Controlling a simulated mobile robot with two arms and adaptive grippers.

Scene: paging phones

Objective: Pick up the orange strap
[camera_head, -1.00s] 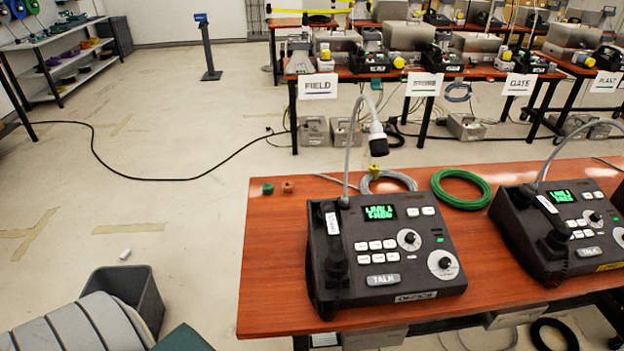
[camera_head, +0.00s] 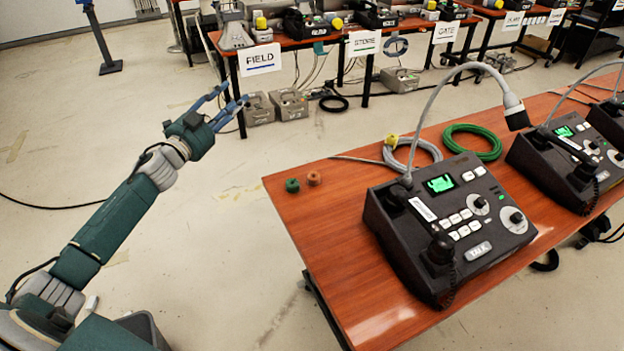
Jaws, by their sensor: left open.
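A small orange-brown roll (camera_head: 314,178), which looks like the orange strap, sits near the left edge of the wooden table (camera_head: 340,240). A similar small green roll (camera_head: 292,185) stands just left of it, a small gap apart. My left gripper (camera_head: 234,96) is open and empty. In the picture it is up and to the left of the two rolls, past the table's left edge and clear of them. My right gripper is not in view.
A black desk phone (camera_head: 450,225) with a curved gooseneck microphone fills the table's middle. A grey cable coil (camera_head: 412,150) and a green cable coil (camera_head: 474,142) lie behind it. A second phone (camera_head: 570,160) stands right.

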